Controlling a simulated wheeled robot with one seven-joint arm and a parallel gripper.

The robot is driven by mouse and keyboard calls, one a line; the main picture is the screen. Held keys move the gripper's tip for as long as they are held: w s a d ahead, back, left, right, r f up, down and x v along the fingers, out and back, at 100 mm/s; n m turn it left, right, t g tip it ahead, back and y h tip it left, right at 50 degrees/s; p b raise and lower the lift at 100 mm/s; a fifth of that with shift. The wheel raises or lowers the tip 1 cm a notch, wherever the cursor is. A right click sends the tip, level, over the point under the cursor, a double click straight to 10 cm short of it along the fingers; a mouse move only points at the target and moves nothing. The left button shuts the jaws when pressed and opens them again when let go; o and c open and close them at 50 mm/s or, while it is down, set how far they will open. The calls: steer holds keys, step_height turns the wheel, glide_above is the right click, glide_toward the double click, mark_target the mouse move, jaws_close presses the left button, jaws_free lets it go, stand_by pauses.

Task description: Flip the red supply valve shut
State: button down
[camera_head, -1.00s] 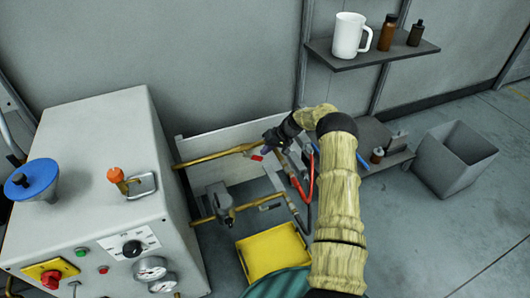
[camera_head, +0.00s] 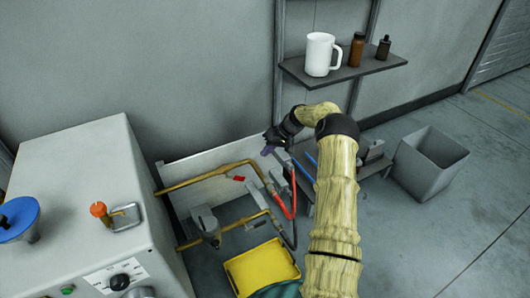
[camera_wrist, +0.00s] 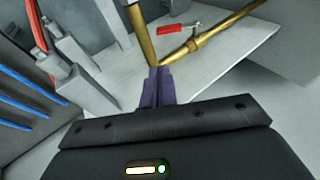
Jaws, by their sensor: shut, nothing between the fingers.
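The red supply valve handle (camera_head: 239,178) is a small red lever grip just below the upper brass pipe (camera_head: 205,177) in the head view. In the wrist view the red handle (camera_wrist: 173,30) sits on a silver lever that sticks out to one side of the brass valve body. My gripper (camera_head: 267,151) is up and to the right of the handle, clearly apart from it. Its purple fingers (camera_wrist: 160,72) are shut together and empty. In the wrist view their tips overlap the brass pipe bend; I cannot tell whether they touch it.
Red and dark hoses (camera_head: 292,205) and grey fittings are right of the valve. A yellow tray (camera_head: 238,280) is below. A grey regulator (camera_head: 204,222) is on the lower pipe. A grey bin (camera_head: 430,165) stands right. A shelf (camera_head: 345,74) holds a white mug (camera_head: 319,55) and bottles.

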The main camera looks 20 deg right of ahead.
steer(key=s+a+r+n+g+h, duration=0.15)
steer(key=s+a+r+h, duration=0.25)
steer(key=s+a+r, duration=0.75)
steer(key=s+a+r+h, duration=0.1)
steer(key=s+a+r, duration=0.1)
steer(key=s, duration=0.9)
steer(key=s+a+r+m+t+h, duration=0.1)
steer(key=s+a, duration=0.3)
steer(key=s, duration=0.8)
steer(key=shift+r, duration=0.75)
steer(key=shift+a+m, duration=0.2)
steer(key=shift+m, duration=0.05)
